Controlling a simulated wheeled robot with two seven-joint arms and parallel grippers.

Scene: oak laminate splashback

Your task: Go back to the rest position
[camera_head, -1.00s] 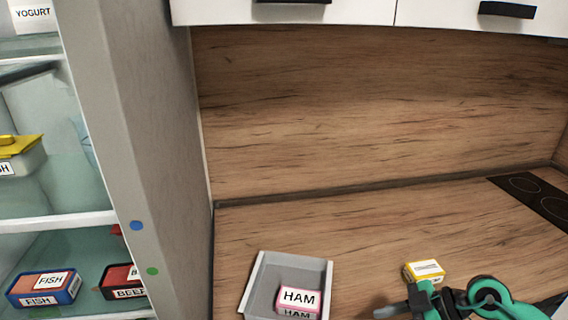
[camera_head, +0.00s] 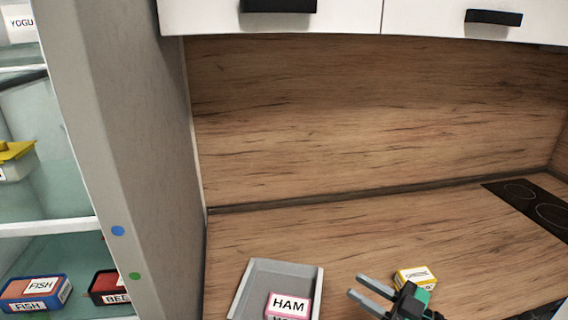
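My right gripper (camera_head: 366,293) is at the lower middle of the head view, above the wooden counter. Its two fingers point left and are spread apart, with nothing between them. It is to the right of the grey tray (camera_head: 242,288), which holds a pink package labelled HAM (camera_head: 288,306). A small yellow and white package (camera_head: 416,276) lies on the counter just behind the gripper and is partly hidden by it. My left gripper does not show.
An open fridge with shelves stands at the left, holding a FISH package (camera_head: 37,293) and a partly hidden red-and-black package (camera_head: 108,287). A dark hob (camera_head: 535,205) is at the right. White cupboards (camera_head: 420,15) hang above. The counter's middle is clear.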

